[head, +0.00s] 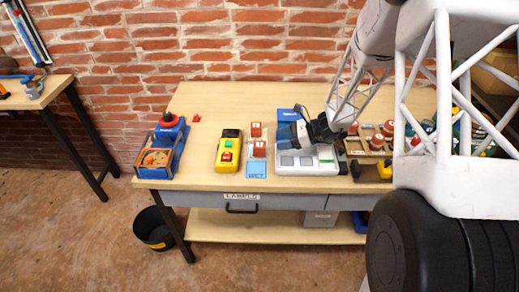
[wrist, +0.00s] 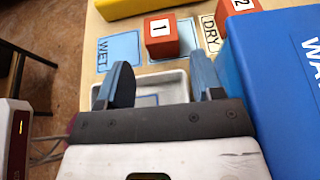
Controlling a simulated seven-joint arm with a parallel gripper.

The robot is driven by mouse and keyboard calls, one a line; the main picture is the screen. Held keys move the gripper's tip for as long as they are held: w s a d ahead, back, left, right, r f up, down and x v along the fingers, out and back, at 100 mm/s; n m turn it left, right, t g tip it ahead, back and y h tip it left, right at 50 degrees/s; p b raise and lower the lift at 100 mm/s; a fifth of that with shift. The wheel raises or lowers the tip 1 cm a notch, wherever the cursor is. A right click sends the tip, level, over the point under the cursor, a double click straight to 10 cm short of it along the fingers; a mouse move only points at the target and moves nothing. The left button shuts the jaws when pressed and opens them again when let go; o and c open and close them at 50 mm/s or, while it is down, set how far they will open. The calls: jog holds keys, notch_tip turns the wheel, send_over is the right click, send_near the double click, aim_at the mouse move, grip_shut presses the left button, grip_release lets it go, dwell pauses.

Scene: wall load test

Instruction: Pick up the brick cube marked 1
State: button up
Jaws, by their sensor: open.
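The brick cube marked 1 (wrist: 160,38) is red with a white number label. In the wrist view it stands at top centre, between the blue WET card (wrist: 118,50) and the white DRY card (wrist: 210,32). In the head view it appears to be the nearer cube (head: 260,149), just behind the WET card (head: 257,171). My gripper (wrist: 162,82) is open and empty, with its blue-grey fingers apart. The cube is beyond the fingertips, clear of them. In the head view my gripper (head: 318,130) is right of the cube, over the grey tray unit.
A second red cube marked 2 (wrist: 236,8) stands behind. A large blue box (wrist: 285,85) is close on the gripper's right in the wrist view. The grey tray unit (head: 306,170) and yellow button box (head: 228,152) flank the cubes. Bare table lies left of the button box.

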aim_at(263, 144)
jog(key=shift+f+x, duration=0.25)
jog(key=shift+x, duration=1.1)
jog(key=shift+x, duration=2.4)
jog(key=c, duration=0.8)
jog(key=shift+o, duration=0.2)
jog(key=shift+r, duration=0.2)
